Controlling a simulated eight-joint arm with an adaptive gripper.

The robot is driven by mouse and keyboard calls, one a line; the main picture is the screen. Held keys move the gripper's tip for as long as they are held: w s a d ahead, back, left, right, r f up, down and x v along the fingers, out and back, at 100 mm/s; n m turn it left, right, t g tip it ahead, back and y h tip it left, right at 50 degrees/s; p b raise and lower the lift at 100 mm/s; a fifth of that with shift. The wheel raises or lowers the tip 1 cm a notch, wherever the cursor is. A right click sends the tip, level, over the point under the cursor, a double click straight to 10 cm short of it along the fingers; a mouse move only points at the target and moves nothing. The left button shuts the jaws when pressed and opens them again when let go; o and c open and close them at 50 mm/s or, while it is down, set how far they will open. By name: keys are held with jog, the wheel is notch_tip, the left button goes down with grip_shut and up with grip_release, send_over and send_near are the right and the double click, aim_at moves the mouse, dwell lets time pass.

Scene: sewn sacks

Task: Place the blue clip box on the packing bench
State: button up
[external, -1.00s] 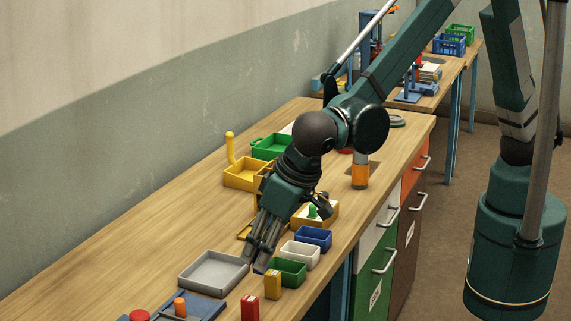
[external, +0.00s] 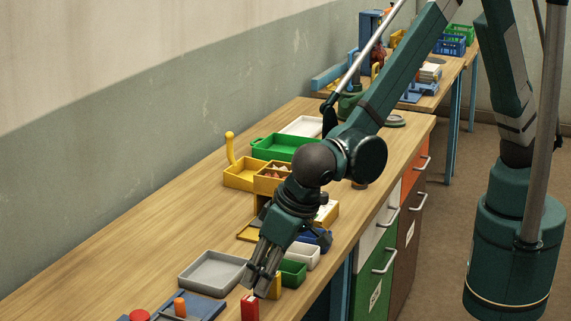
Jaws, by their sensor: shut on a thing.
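My gripper (external: 258,288) is low at the near part of the wooden bench (external: 130,250), pointing down beside a red carton (external: 250,309) and a yellow carton (external: 277,288). Its fingers are closed. I cannot make out what is between them, because the fingers and hand cover it. An open blue box (external: 323,238) stands behind the hand, partly hidden, at the far end of a row with a white box (external: 304,254) and a green box (external: 293,271). I cannot tell whether this is the clip box. No other blue carton shows clearly.
A grey tray (external: 190,284) lies left of my gripper, and a blue tray (external: 204,309) with an orange peg is nearer. Yellow bins (external: 240,178) and a green tray (external: 262,153) stand farther back. The bench's left part is clear. Another bench (external: 430,95) stands beyond.

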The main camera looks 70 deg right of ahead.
jog(key=shift+f, duration=1.85)
jog(key=shift+f+b, duration=0.1)
jog(key=shift+b, duration=0.2)
jog(key=o, duration=0.4)
jog(key=shift+o, duration=0.8)
